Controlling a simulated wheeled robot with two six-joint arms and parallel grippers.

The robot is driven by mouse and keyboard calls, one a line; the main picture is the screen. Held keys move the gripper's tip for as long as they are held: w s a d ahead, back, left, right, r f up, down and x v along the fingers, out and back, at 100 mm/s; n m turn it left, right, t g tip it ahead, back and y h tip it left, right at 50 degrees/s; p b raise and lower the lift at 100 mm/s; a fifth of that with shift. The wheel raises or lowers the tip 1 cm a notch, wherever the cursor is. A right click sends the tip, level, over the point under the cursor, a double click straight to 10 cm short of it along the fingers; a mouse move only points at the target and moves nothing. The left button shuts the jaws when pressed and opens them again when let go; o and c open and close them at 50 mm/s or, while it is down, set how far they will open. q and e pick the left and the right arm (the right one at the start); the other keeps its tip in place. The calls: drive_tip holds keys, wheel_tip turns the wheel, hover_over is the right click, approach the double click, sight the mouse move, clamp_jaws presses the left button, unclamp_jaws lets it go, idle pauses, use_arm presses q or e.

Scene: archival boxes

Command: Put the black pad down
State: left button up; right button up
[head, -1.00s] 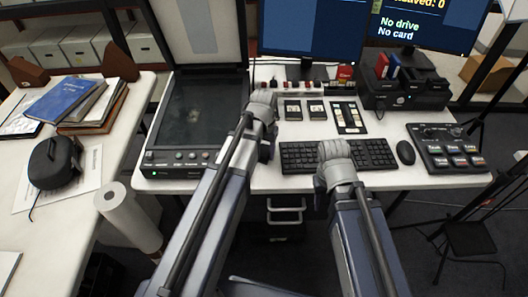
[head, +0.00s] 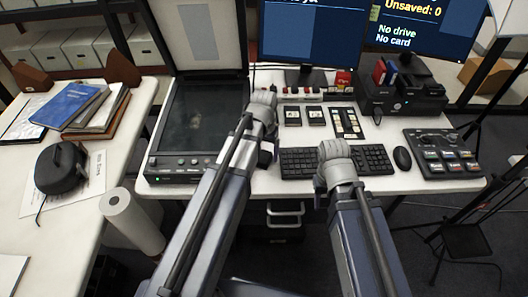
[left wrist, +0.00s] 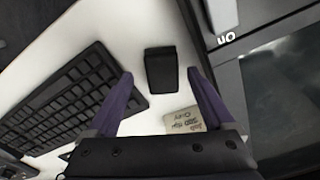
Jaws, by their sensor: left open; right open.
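The black pad (left wrist: 160,68) is a small dark block lying on the white desk in the left wrist view. It lies between and just beyond the spread fingers of my left gripper (left wrist: 163,88), with pale desk showing on both sides of it. My left gripper is open and also shows in the head view (head: 266,155), between the scanner and the keyboard. The pad is hidden behind my left arm there. My right gripper (head: 321,192) is at the desk's front edge, below the keyboard, mostly covered by its own wrist; nothing is seen in it.
A keyboard (left wrist: 75,95) lies left of the pad in the left wrist view. A scanner (left wrist: 285,85) is close on the right. A small labelled card (left wrist: 183,120) lies near the pad. A mouse (head: 402,158) and control panel (head: 446,153) stand farther right.

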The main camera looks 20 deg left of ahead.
sight(264, 157)
use_arm(q)
wheel_tip(264, 157, up, 9)
drive_tip(key=p, duration=0.8)
drive_tip(key=s+d+m+y, duration=0.1)
drive_tip(key=s+d+m, duration=0.1)
drive_tip(key=s+d, duration=0.8)
drive_tip(key=s, duration=0.3)
drive_tip(key=shift+s+d, duration=0.2)
drive_tip(key=shift+s, duration=0.2)
use_arm(e)
wheel_tip(264, 157, up, 9)
